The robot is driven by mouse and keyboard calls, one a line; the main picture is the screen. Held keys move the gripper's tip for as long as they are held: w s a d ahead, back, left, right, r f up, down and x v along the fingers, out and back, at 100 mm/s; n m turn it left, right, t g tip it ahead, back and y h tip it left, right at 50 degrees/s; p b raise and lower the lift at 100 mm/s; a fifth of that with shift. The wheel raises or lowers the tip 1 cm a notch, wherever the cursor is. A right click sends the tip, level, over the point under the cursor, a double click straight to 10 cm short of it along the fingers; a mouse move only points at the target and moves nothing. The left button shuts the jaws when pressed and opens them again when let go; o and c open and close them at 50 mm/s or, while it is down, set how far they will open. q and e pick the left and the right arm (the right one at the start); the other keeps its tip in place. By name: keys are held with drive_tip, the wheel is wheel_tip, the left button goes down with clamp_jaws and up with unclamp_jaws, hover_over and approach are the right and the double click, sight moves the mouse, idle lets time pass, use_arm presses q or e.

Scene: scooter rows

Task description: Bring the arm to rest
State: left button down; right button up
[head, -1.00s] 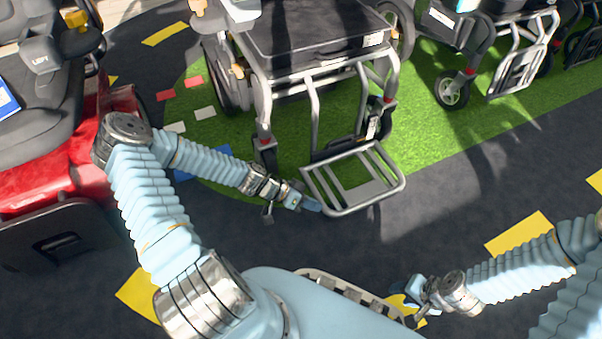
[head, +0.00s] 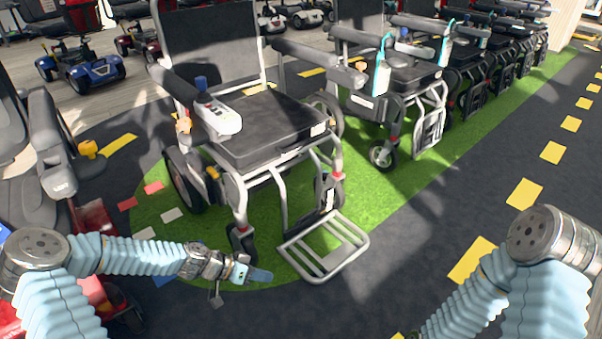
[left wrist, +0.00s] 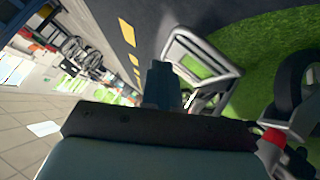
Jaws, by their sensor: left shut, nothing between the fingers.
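My left gripper (head: 258,276) is shut and empty in the head view, just left of the footrest (head: 326,246) of the nearest wheelchair. In the left wrist view its closed fingers (left wrist: 163,85) point up the picture, with the footrest frame (left wrist: 205,58) to their right. I cannot tell from these views whether fingers and footrest touch. My left arm (head: 135,256) reaches in from the left, bent at the elbow. My right arm (head: 500,285) is at the lower right of the head view, and its gripper is out of view below the edge.
The nearest wheelchair (head: 262,125) stands on green turf (head: 375,205), with several more in a row behind it. A red scooter (head: 92,222) is close to my left arm. Dark floor with yellow dashes (head: 524,193) is open at the right.

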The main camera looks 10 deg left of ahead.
use_arm(q)
drive_tip(key=s+d+f+n+g+y+p, duration=0.1)
drive_tip(key=s+d+n+g+y+p, duration=0.2)
drive_tip(key=s+d, duration=0.5)
drive_tip(key=s+n+y+p, duration=0.2)
drive_tip(key=s+n+p, duration=0.2)
drive_tip(key=s, duration=0.5)
drive_tip(key=shift+s+a+n+y+p, duration=0.3)
drive_tip(key=shift+s+a+p, duration=0.1)
drive_tip(key=shift+p, duration=0.1)
